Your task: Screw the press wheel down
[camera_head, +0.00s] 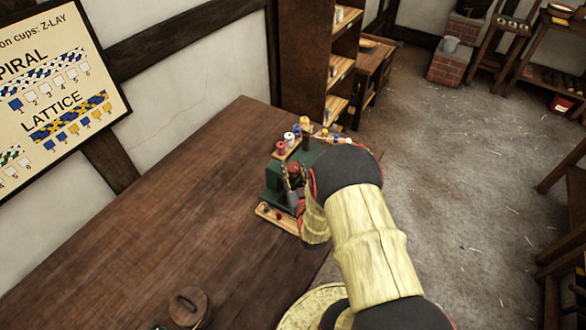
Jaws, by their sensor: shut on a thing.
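A green machine (273,182), which looks like the press, stands near the right edge of the wooden table. My arm reaches over the table's edge and its wrist covers the machine's right side. My gripper (292,184) is small and partly hidden at the machine's front right. It is shut on what appears to be the press wheel, at a dark and red part. The wheel itself is mostly hidden, so its height and turn cannot be told.
Coloured spools (289,138) stand behind the machine, and a shallow wooden tray (277,218) lies in front. The table (150,220) is largely bare to the left. A round wooden lidded thing (188,305) sits at the near edge. Shelves (312,60) stand behind.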

